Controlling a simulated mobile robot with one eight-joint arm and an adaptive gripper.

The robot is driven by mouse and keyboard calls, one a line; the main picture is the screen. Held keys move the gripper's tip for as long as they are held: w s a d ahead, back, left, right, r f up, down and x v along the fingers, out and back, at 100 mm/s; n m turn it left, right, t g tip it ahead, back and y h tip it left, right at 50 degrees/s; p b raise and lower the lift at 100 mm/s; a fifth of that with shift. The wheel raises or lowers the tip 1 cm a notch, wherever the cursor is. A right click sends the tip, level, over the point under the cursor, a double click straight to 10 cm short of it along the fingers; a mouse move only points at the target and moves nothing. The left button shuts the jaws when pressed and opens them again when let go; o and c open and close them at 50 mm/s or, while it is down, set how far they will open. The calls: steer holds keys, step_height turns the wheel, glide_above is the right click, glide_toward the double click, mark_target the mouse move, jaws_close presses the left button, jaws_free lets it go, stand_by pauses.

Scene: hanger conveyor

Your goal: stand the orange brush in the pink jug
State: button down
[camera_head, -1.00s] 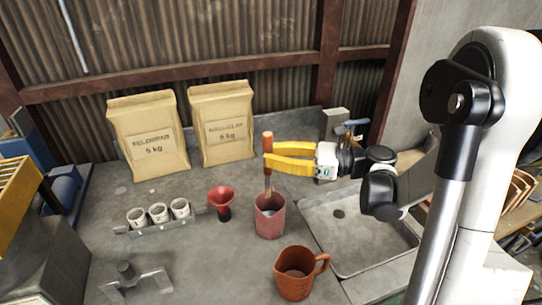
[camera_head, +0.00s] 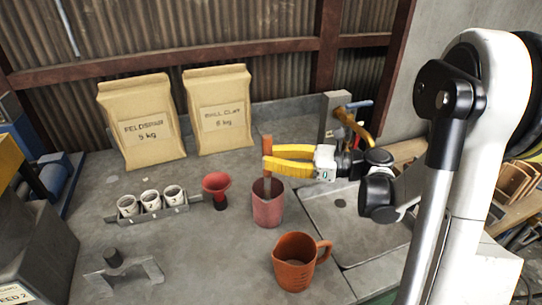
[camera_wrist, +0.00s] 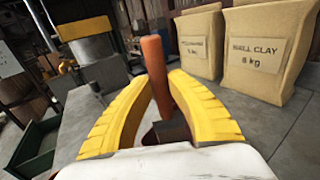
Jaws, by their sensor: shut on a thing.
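The orange brush (camera_head: 267,146) is upright in my gripper (camera_head: 268,159), its handle between the two yellow fingers. The wrist view shows the same brush (camera_wrist: 156,72) with the fingers of my gripper (camera_wrist: 160,100) closed about its handle. The pink jug (camera_head: 268,212) stands on the bench directly below. The brush's lower part passes down into the jug's mouth, and its end is hidden inside. My fingers are a little above the jug's rim.
An orange measuring jug (camera_head: 294,270) stands in front of the pink jug. Two paper sacks (camera_head: 222,115) stand behind. A sink (camera_head: 362,232) lies to the right.

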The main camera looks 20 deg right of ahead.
steer(key=shift+f+b, duration=2.15)
steer(key=shift+f, duration=0.85)
steer(key=c, duration=1.3)
jaws_free()
steer(key=v, duration=1.2)
